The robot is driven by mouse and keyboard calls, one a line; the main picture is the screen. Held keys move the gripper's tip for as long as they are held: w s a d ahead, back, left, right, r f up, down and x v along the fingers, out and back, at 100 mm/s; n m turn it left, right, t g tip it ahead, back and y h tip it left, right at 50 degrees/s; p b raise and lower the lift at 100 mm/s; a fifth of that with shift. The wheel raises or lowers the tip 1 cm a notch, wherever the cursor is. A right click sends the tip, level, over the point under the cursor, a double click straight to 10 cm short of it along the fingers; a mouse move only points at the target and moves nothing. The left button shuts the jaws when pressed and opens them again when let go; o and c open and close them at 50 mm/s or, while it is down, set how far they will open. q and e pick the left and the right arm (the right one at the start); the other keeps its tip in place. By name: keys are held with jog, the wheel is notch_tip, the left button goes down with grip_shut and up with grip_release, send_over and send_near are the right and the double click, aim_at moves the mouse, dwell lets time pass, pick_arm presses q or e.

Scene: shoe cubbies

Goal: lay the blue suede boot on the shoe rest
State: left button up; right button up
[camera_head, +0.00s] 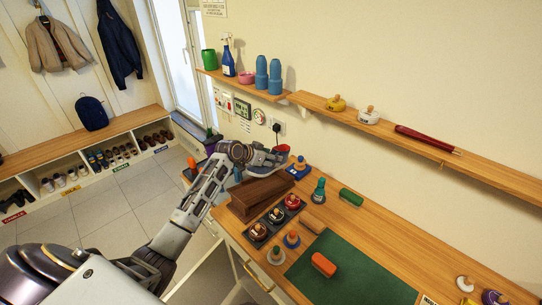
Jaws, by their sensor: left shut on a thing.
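My left gripper (247,153) reaches in from the left over the far left end of the workbench. It is shut on a grey-blue shoe-shaped thing, which I take for the blue suede boot (266,164). The gripper hides part of the boot, and a reddish patch shows at its right end. The boot is beyond the long brown wooden block (262,190), which looks like the shoe rest. I cannot tell whether the boot touches anything below. My right gripper is not in view.
Polish tins (275,215) on dark pads, knobbed tools, a green roll (351,197) and an orange block (323,265) on a green mat (350,275) crowd the workbench (420,238). Wall shelves (400,140) run above. Shoe cubbies (80,150) stand at left.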

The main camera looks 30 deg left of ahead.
pick_arm(q)
jog(key=shift+s+a+f+b, duration=0.1)
jog(key=shift+s+f+b, duration=0.15)
jog(key=shift+f+b, duration=0.5)
jog(key=shift+s+a+f+b, duration=0.1)
jog(key=shift+s+f+b, duration=0.25)
jog(key=shift+f, duration=0.7)
jog(key=shift+s+a+f+b, duration=0.15)
jog(key=shift+f+b, duration=0.1)
jog(key=shift+f, duration=0.4)
jog(key=shift+s+d+f+b, duration=0.1)
jog(key=shift+f+b, duration=0.2)
jog(key=shift+f, duration=0.3)
jog(key=shift+s+a+f+b, duration=0.15)
jog(key=shift+f+b, duration=0.1)
jog(key=shift+f, duration=0.4)
jog(key=o, duration=1.1)
jog(key=shift+o, duration=0.9)
jog(key=shift+s, duration=0.1)
jog(key=shift+v, duration=5.95)
